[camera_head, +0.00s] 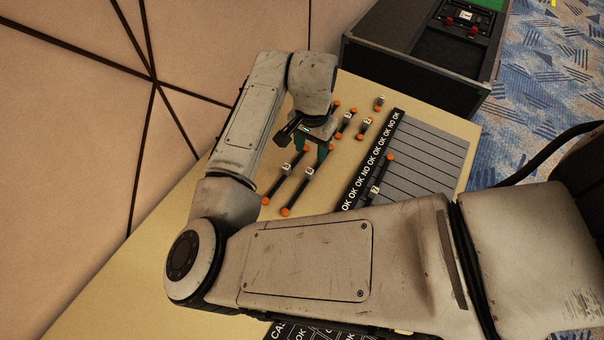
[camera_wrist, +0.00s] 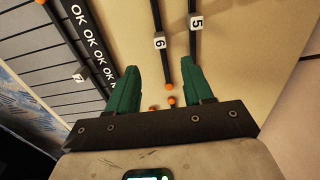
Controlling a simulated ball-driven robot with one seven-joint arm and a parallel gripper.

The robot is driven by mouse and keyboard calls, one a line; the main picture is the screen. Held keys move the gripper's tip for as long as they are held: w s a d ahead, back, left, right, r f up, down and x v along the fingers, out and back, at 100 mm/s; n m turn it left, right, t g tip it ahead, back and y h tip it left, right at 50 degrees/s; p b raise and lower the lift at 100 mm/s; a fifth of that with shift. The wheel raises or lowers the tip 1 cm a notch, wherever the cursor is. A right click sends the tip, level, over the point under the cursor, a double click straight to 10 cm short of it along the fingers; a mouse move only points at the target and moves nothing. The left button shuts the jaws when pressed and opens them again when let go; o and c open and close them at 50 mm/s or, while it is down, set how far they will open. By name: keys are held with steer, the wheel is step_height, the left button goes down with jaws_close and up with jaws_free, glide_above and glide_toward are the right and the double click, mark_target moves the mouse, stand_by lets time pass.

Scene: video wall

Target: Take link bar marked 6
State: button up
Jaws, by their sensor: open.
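The link bar marked 6 is a dark bar with a white number tag (camera_wrist: 159,42) and orange ball ends. In the wrist view it runs down from the top edge to an orange ball between my finger sides. In the head view it appears to be the right bar (camera_head: 298,190) of the near pair on the table. My gripper (camera_wrist: 161,78) is open, its green fingers spread on either side of the bar's line, with nothing held. In the head view my gripper (camera_head: 310,147) hangs at the far end of this pair. Its height above the table is unclear.
The bar marked 5 (camera_wrist: 194,20) lies close beside bar 6. More short bars (camera_head: 366,123) lie farther back on the tan table (camera_head: 430,122). A slotted grey board (camera_head: 430,150) with an OK/NO strip is at the right and carries one bar (camera_head: 383,170). A black case (camera_head: 405,75) stands beyond.

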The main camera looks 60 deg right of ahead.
steer(key=shift+a+f, duration=0.25)
steer(key=shift+f, duration=0.2)
glide_above(310, 169)
steer(key=f, duration=0.4)
steer(key=shift+a+f, duration=0.2)
steer(key=shift+a, duration=0.15)
steer(key=shift+d+f+p, duration=0.15)
steer(key=shift+f+p, duration=0.1)
steer(key=shift+f, duration=1.2)
steer(key=shift+d+f+p, duration=0.15)
steer(key=shift+f+p, duration=0.05)
steer(key=shift+f, duration=1.2)
steer(key=shift+c, duration=0.5)
jaws_close()
